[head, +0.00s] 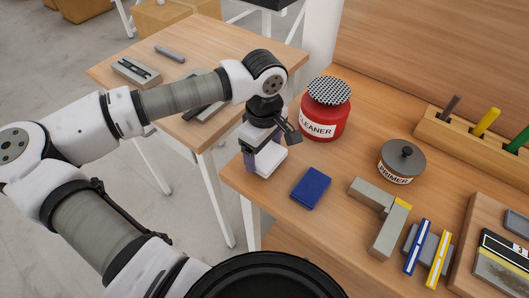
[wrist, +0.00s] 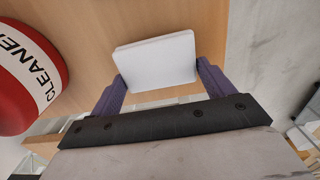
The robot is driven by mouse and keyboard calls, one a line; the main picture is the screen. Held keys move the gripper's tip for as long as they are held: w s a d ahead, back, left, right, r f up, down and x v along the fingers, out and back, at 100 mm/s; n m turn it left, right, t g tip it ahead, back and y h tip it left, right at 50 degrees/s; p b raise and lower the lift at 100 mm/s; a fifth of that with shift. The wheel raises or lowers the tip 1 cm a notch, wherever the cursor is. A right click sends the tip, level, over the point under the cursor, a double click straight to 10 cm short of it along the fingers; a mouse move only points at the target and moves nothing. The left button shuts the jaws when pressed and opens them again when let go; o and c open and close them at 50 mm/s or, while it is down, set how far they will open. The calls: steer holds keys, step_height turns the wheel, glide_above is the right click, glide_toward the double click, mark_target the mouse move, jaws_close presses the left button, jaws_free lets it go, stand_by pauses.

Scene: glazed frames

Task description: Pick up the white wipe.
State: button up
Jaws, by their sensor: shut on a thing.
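The white wipe (head: 271,160) is a flat white block between the fingers of my gripper (head: 263,163), over the near left corner of the wooden bench. In the wrist view the wipe (wrist: 157,61) sits between the two purple fingers of my gripper (wrist: 155,80), which touch its left and right edges. The gripper is shut on it. I cannot tell for certain whether the wipe is clear of the bench top.
A red CLEANER can (head: 325,112) stands just right of the gripper. A blue block (head: 311,188) lies to the front right. A PRIMER pot (head: 401,160), a grey angled block (head: 383,215) and a pen rack (head: 470,140) are farther right. The bench edge is close.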

mark_target(265, 153)
step_height(265, 153, up, 19)
steer(key=b, duration=0.3)
steer(key=o, duration=0.3)
steer(key=shift+c, duration=1.1)
steer(key=shift+d, duration=0.1)
